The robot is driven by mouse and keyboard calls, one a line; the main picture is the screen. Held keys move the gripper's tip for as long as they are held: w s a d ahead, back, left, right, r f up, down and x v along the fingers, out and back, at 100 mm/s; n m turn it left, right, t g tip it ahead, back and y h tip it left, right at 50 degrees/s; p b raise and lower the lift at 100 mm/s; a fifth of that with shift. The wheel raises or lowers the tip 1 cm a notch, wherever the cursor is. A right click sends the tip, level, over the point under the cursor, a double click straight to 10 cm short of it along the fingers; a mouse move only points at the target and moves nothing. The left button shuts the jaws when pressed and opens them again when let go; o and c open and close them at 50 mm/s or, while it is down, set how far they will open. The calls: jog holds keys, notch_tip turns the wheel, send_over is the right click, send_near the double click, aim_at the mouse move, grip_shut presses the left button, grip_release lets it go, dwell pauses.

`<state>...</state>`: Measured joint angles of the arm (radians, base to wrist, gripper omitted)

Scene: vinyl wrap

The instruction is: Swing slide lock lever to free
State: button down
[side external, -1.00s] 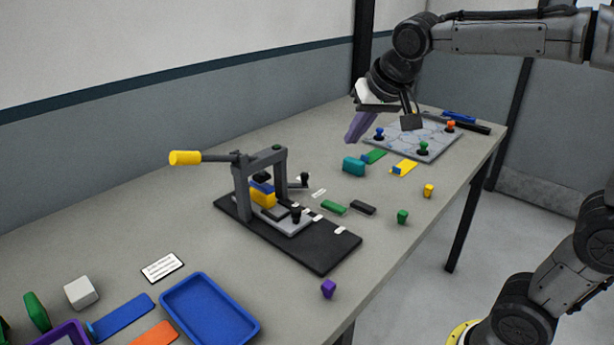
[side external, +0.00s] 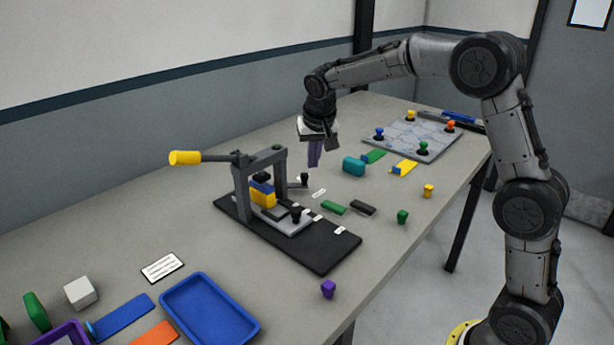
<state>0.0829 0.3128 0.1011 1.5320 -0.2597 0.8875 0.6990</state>
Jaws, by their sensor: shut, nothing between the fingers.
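The press fixture stands on a black base plate (side external: 325,247), with a grey frame (side external: 242,190) and a yellow-handled arm (side external: 186,157) reaching left. A grey slide plate (side external: 270,222) sits under the frame, with a yellow and blue block (side external: 263,194) on it. A small lever with a black knob (side external: 304,179) sticks out behind the frame's right side; I take it for the slide lock lever, but its label is too small to read. Another black knob (side external: 296,214) stands at the slide's front. My gripper (side external: 314,163) is shut and empty, pointing down above and behind the rear knob, apart from it.
A teal block (side external: 353,166), green bar (side external: 333,207) and dark bar (side external: 362,208) lie right of the fixture. A board with coloured pegs (side external: 425,138) is at the far right. A blue tray (side external: 209,309) is at the front left.

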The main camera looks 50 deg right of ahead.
send_near(306, 187)
jog(key=f, duration=0.1)
jog(key=s+a+f, duration=0.1)
jog(key=f, duration=0.1)
jog(key=s+f, duration=0.1)
jog(key=shift+a+f, duration=0.3)
jog(key=shift+a, duration=0.05)
jog(key=shift+w+d+r, duration=0.2)
jog(key=shift+w+d, duration=0.5)
jog(key=shift+w, duration=0.35)
jog(key=shift+w+d, duration=0.45)
jog(key=shift+w, duration=0.1)
jog(key=shift+w+d+n, duration=0.1)
jog(key=shift+d+n, duration=0.15)
jog(key=shift+n, duration=0.05)
